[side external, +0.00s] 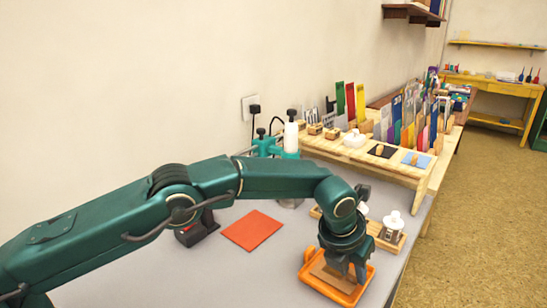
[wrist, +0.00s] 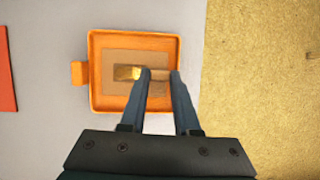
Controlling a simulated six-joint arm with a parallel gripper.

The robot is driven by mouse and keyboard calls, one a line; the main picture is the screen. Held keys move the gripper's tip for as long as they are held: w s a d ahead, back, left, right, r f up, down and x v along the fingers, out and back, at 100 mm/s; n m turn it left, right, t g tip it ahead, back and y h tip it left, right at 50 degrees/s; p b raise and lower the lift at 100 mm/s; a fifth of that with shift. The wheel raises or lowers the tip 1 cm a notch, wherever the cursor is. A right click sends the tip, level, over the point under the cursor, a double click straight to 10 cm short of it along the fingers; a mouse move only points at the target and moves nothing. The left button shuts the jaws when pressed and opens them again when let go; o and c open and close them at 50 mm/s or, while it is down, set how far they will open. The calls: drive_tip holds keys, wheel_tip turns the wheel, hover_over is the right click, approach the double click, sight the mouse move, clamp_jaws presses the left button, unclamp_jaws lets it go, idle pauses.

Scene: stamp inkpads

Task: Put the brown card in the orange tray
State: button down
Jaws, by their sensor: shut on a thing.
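The orange tray (side external: 354,302) sits on the grey table at the front right, and its square rim and side tab show in the wrist view (wrist: 78,73). The brown card (side external: 326,277) is flat within the tray's rim; in the wrist view it is a tan-brown rectangle (wrist: 107,86) with a darker middle strip and a small raised grip. My gripper (side external: 347,272) points down over the tray. In the wrist view its fingertips (wrist: 161,74) are shut on the card's grip. I cannot tell whether the card touches the tray floor.
A red-orange sheet (side external: 252,230) lies on the table to the left, near a dark stapler-like object (side external: 198,230). A wooden holder with white-topped pieces (side external: 391,228) stands just behind the tray. A wooden rack (side external: 420,175) with colourful upright cards lies beyond. The table's right edge is close.

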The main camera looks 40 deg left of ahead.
drive_tip(key=c, duration=0.6)
unclamp_jaws()
drive_tip(key=shift+c, duration=0.2)
drive_tip(key=s+a+r+n, duration=0.3)
drive_tip(key=s+r+n, duration=0.1)
drive_tip(key=r, duration=0.4)
drive_tip(key=s+a+r+n, duration=0.3)
drive_tip(key=a+r+n, duration=0.1)
drive_tip(key=r, duration=0.4)
drive_tip(key=s+a+f+n, duration=0.1)
drive_tip(key=s+a+n, duration=0.5)
drive_tip(key=s+n, duration=0.4)
drive_tip(key=s+a+f+n+t, duration=0.1)
drive_tip(key=s+a+n, duration=0.5)
drive_tip(key=n, duration=1.2)
drive_tip(key=s, duration=0.4)
drive_tip(key=shift+s+y, duration=0.15)
drive_tip(key=shift+y, duration=0.25)
